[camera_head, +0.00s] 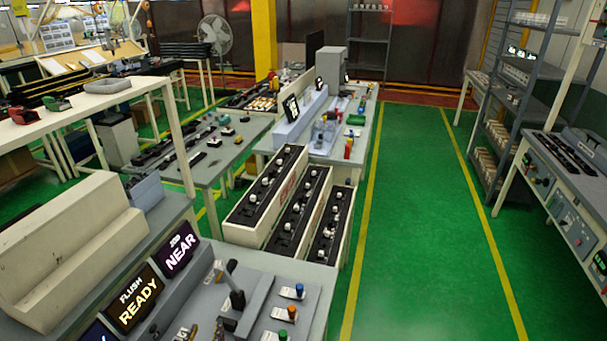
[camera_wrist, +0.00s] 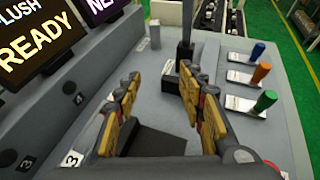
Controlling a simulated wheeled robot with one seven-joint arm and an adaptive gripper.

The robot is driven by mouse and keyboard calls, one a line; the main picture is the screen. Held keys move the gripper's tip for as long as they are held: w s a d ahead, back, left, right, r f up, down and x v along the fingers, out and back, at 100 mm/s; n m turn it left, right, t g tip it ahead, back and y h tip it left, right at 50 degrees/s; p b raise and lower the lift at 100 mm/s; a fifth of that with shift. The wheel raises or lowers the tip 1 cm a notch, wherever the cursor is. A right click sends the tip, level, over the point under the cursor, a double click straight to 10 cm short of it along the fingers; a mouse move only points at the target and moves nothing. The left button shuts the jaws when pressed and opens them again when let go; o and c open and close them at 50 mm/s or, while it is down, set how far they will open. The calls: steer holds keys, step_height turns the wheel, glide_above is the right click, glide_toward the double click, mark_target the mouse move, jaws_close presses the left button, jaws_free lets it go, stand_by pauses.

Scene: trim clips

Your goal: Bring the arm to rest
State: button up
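My gripper (camera_wrist: 160,75) is open in the wrist view, its two yellow-and-black fingers well apart with nothing between them. It is above the grey bench panel (camera_wrist: 221,65). A dark upright lever (camera_wrist: 186,55) on a block stands just beyond the fingertips. In the head view, the same lever (camera_head: 236,290) stands on the near bench, and only small parts of the fingers seem to show at the bottom edge. The rest of my arm is out of view.
Blue (camera_wrist: 258,51), orange (camera_wrist: 261,72) and green (camera_wrist: 265,100) knobs stand on pale plates right of the fingers. A sloped display reading "READY" (camera_head: 135,299) borders the left. Long clip trays (camera_head: 266,200) stand beyond the bench. The green aisle (camera_head: 420,230) is clear.

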steer(key=w+d+r+m+g+h, duration=0.1)
steer(key=w+d+r+m+h, duration=0.3)
steer(key=d, duration=0.5)
steer(key=w+d+r+m+g+h, duration=0.1)
steer(key=w+d+r+m, duration=0.1)
steer(key=d+r+m, duration=0.45)
steer(key=s+d+r+m+g+h, duration=0.15)
steer(key=d+m, duration=0.25)
steer(key=d, duration=0.5)
steer(key=s+d+m+g+h, duration=0.1)
steer(key=d+m+g, duration=0.25)
steer(key=d, duration=0.45)
steer(key=s+d+r+m+y, duration=0.3)
steer(key=s+d+r+m, duration=0.1)
steer(key=s+m, duration=0.4)
steer(key=s+d+r+m+g+y, duration=0.1)
steer(key=s+d+r+m+y, duration=0.2)
steer(key=s+d+m, duration=0.3)
steer(key=shift+s+d+r+m, duration=0.5)
steer(key=shift+s+m, duration=0.5)
steer(key=shift+m, duration=1.5)
steer(key=shift+a+r, duration=0.1)
